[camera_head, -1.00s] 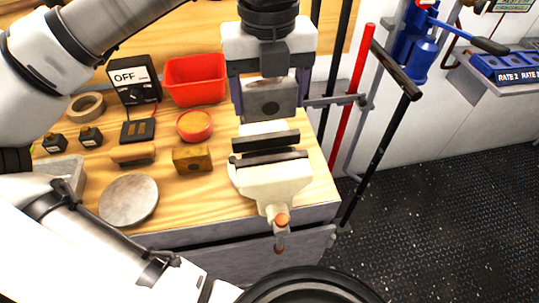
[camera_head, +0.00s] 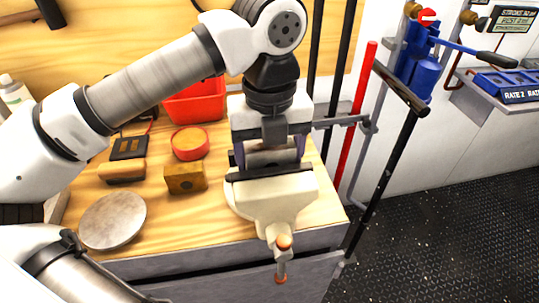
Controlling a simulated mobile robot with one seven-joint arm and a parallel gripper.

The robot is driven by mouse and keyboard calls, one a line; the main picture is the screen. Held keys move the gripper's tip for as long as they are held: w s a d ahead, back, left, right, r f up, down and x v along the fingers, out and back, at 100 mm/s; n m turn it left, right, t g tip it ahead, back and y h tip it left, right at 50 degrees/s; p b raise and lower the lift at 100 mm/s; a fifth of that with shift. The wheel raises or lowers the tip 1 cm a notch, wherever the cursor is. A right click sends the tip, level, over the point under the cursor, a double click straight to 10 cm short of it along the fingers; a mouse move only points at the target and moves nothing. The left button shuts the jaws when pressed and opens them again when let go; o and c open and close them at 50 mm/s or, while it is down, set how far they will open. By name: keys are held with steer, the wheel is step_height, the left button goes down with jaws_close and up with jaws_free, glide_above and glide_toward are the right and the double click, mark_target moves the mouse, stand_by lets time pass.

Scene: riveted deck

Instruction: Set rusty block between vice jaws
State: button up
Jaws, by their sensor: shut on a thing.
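The vice (camera_head: 275,205) is cream with dark jaws and sits at the front right of the wooden bench. Its front jaw (camera_head: 270,173) shows as a dark bar; the back jaw is largely hidden by my gripper and its load. My gripper (camera_head: 268,152) points down over the vice, shut on the rusty block (camera_head: 270,158), a grey-brown piece. The block is low at the jaws, and its lower part is hidden behind the front jaw. I cannot tell whether it touches the vice.
A brass-coloured block (camera_head: 185,178), a round red-rimmed tin (camera_head: 190,143), a red bin (camera_head: 194,104), a wooden-handled brush (camera_head: 122,171) and a grey disc (camera_head: 112,220) lie left of the vice. A red pole (camera_head: 353,120) and dark bars stand right of the bench.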

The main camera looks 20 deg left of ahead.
steer(key=shift+f+b, duration=0.2)
steer(key=shift+b, duration=0.1)
steer(key=o, duration=1.3)
steer(key=shift+c, duration=0.2)
steer(key=shift+r, duration=0.1)
step_height(320, 180, up, 12)
steer(key=p, duration=0.8)
steer(key=shift+r, duration=0.15)
